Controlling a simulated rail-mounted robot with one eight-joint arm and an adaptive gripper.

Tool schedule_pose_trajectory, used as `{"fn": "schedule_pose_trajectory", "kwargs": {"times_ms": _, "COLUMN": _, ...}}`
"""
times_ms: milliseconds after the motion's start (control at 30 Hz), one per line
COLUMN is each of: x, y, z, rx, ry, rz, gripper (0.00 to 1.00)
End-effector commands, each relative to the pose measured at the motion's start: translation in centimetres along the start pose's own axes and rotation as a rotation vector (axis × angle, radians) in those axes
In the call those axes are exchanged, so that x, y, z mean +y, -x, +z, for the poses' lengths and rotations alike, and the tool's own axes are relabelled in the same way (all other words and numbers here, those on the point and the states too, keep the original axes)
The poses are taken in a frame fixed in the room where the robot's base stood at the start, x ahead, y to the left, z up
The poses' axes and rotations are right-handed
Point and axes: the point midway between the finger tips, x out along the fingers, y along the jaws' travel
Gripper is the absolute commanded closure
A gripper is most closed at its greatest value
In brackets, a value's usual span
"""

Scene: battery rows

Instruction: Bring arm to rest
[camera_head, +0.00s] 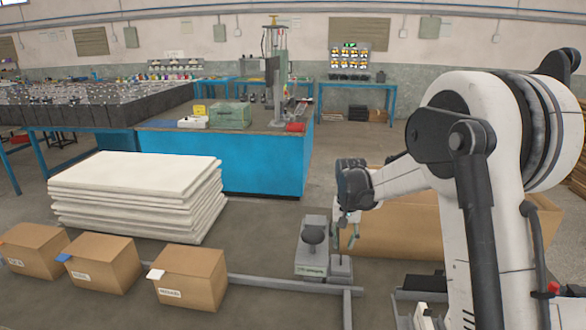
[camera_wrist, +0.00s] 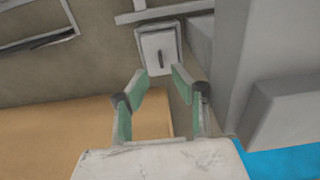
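My arm (camera_head: 470,200) stands at the right of the head view, bent over with its wrist pointing down. My gripper (camera_head: 345,228) hangs beside a small grey device (camera_head: 312,255) with a dark round top. In the wrist view my gripper (camera_wrist: 160,78) shows two green-padded fingers set apart, with nothing between them. Ahead of the fingertips is a pale plate (camera_wrist: 159,50) with a dark slot or pin. Whether the fingers touch anything cannot be told.
A large cardboard box (camera_head: 400,235) is behind my gripper. Several small cartons (camera_head: 190,275) stand front left, near a stack of white sheets (camera_head: 135,195). A blue workbench (camera_head: 235,160) is farther back. A grey rail (camera_head: 285,286) runs along the front.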

Motion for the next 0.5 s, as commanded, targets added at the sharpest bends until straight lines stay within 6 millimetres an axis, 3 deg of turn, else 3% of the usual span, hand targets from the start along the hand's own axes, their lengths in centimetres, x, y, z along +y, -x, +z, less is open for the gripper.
{"fn": "schedule_pose_trajectory", "kwargs": {"times_ms": 267, "x": 0.6, "y": 4.8, "z": 3.0, "rx": 0.061, "ry": 0.020, "rz": -0.011, "gripper": 0.75}}
{"fn": "schedule_pose_trajectory", "kwargs": {"times_ms": 500, "x": 1.4, "y": 9.5, "z": 7.1, "rx": 0.135, "ry": 0.044, "rz": -0.023, "gripper": 0.75}}
